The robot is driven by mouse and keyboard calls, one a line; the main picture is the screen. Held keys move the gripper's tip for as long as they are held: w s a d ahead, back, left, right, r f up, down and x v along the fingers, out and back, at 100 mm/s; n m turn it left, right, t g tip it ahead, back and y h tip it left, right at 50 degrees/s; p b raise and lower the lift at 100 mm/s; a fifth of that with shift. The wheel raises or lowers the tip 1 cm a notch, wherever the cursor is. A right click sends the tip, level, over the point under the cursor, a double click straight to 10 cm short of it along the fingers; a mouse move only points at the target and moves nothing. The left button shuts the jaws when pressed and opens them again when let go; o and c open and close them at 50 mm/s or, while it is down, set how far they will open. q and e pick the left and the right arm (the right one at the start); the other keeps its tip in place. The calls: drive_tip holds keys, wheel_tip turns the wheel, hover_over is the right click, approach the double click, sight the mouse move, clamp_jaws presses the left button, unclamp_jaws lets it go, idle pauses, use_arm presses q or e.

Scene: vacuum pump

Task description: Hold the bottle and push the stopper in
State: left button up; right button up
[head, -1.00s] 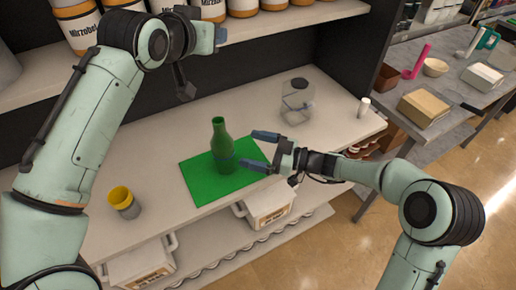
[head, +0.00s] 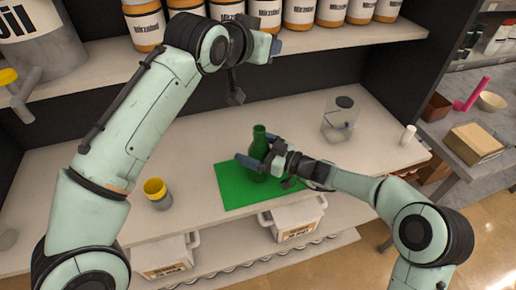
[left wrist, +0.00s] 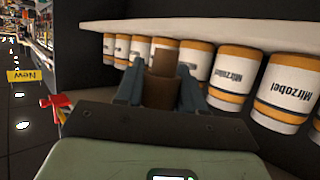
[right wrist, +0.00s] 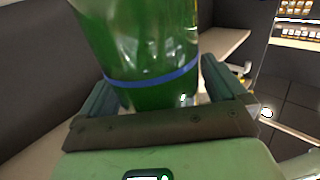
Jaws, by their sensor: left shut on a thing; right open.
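The green bottle (head: 259,139) stands upright on a green mat (head: 235,192) on the counter. My right gripper (head: 257,154) is around its body; in the right wrist view the bottle (right wrist: 150,60), with a blue band, stands between the spread fingers (right wrist: 158,88). The fingers are open, and I cannot tell whether they touch it. My left gripper (head: 276,46) is raised in front of the upper shelf, up from the bottle. In the left wrist view it is shut on a brown stopper (left wrist: 161,90), which its fingers clasp from both sides.
A grey cup with a yellow rim (head: 157,195) stands left of the mat. A clear jar (head: 341,119) and a small white cylinder (head: 408,135) stand to the right. White and orange cans (head: 263,15) line the shelf above. White bins (head: 297,220) sit below the counter.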

drive_tip(key=c, duration=1.3)
use_arm(q)
drive_tip(key=shift+f, duration=0.4)
drive_tip(key=f+m+g+h, duration=0.2)
drive_tip(key=f, duration=0.1)
drive_tip(key=f+m+g+h, duration=0.2)
drive_tip(key=f+m, duration=0.1)
drive_tip(key=f, duration=0.1)
drive_tip(key=f+m+g+h, duration=0.2)
drive_tip(key=f, duration=0.2)
drive_tip(key=shift+s+d+f+m, duration=0.15)
drive_tip(key=shift+s+d+m, duration=0.15)
drive_tip(key=shift+d, duration=0.1)
drive_tip(key=shift+s+a+f+m+g+h, duration=0.15)
drive_tip(key=shift+m+g+h, duration=0.15)
drive_tip(key=shift+m+g, duration=0.55)
